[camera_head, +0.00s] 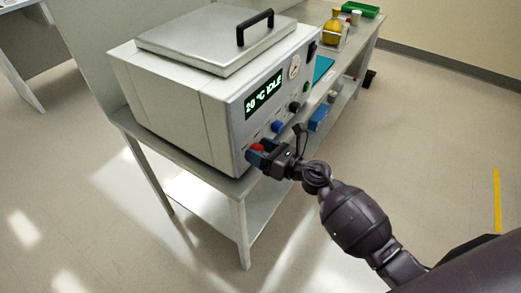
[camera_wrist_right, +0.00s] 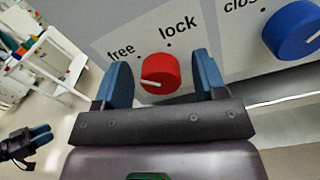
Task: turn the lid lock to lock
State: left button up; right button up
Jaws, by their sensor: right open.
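The lid lock is a red round knob (camera_wrist_right: 160,73) on the grey front panel, under the printed words "free" and "lock". Its white pointer line points to the left, nearer the "free" side. The knob also shows in the head view (camera_head: 257,147) at the panel's lower left. My right gripper (camera_wrist_right: 161,62) is open, with one blue finger on each side of the knob and gaps between. In the head view my right gripper (camera_head: 262,154) is at the panel. My left gripper (camera_wrist_right: 38,136) appears at the wrist view's left edge, away from the panel; its jaw gap is unclear.
The machine (camera_head: 165,95) has a closed lid (camera_head: 205,42) with a black handle, and its display (camera_head: 263,95) reads "20 °C IDLE". A blue knob (camera_wrist_right: 291,30) sits right of the red one. The bench (camera_head: 240,205) runs back to a yellow flask (camera_head: 333,31) and green tray (camera_head: 357,9).

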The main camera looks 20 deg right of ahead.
pick_arm(q)
jog(key=shift+w, duration=0.1)
pick_arm(e)
jog(key=shift+c, duration=0.6)
jog(key=c, duration=0.8)
pick_arm(q)
jog(key=shift+w+d+r, duration=0.15)
jog(key=shift+w+r, duration=0.1)
jog(key=shift+w, duration=0.15)
